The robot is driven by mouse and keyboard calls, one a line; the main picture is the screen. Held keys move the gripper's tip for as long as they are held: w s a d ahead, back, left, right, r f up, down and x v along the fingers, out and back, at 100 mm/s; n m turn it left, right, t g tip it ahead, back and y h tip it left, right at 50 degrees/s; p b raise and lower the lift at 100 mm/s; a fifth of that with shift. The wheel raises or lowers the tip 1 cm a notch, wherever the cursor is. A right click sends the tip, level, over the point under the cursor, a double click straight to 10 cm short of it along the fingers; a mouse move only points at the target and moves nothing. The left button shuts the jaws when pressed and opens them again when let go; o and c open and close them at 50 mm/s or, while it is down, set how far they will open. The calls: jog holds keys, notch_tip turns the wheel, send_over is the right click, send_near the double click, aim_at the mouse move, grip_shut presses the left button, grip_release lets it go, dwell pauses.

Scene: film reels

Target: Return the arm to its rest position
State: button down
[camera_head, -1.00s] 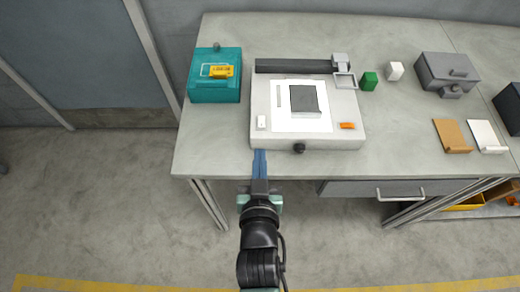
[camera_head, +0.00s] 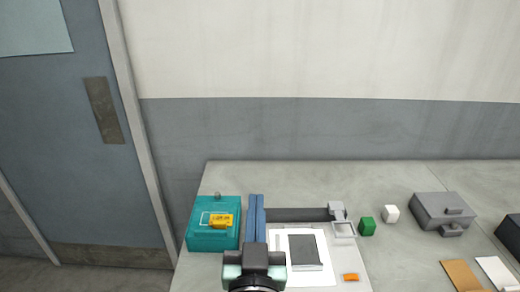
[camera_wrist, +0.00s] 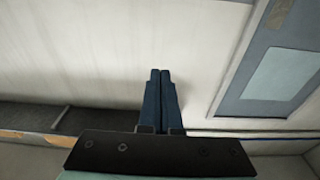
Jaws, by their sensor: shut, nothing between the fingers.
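My gripper (camera_head: 256,203) shows at the lower middle of the head view, its blue fingers pointing up the picture. The fingers lie together with nothing between them. In the head view they cover part of the space between the teal box and the white-lit panel. In the wrist view my gripper (camera_wrist: 160,75) is also shut, with the wall and a door behind it.
The table (camera_head: 300,175) holds a teal box (camera_head: 205,240) with a yellow item (camera_head: 221,221), a lit panel (camera_head: 332,255) with a dark square, a green block (camera_head: 367,227), a white block (camera_head: 390,214) and a grey box (camera_head: 440,212). A blue-grey door (camera_head: 60,150) stands left.

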jog(key=s+r+t, duration=0.2)
jog(key=s+r, duration=0.1)
jog(key=r, duration=0.8)
jog(key=s+r+t, duration=0.3)
jog(key=s+r, duration=0.1)
jog(key=r, duration=0.7)
jog(key=s+r+t, duration=0.3)
jog(key=s+r, duration=0.1)
jog(key=r, duration=0.8)
jog(key=shift+d, duration=0.35)
jog(key=shift+s, duration=0.1)
